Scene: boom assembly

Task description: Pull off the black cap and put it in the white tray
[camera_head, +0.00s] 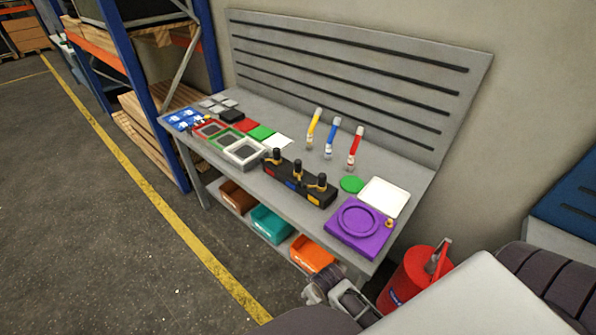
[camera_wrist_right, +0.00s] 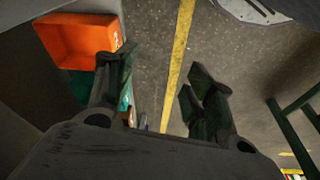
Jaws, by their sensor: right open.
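A black holder (camera_head: 299,184) stands on the grey workbench. It carries several upright posts with black caps, at the left (camera_head: 277,154), middle (camera_head: 297,166) and right (camera_head: 321,180). I cannot tell which cap is meant. The white tray (camera_head: 384,196) lies at the bench's right end, behind the purple plate, and looks empty. My right gripper (camera_wrist_right: 160,75) is open and empty, below the bench top in front of the orange bin. In the head view its wrist shows low, near the bench's front edge. My left gripper is not in view.
A purple plate (camera_head: 357,227) with a round rim and a green disc (camera_head: 352,185) are close to the tray. Yellow, blue and red tubes (camera_head: 354,150) stand behind the holder. An orange bin (camera_head: 313,253) sits on the lower shelf. A red bucket (camera_head: 408,280) stands at the bench's right.

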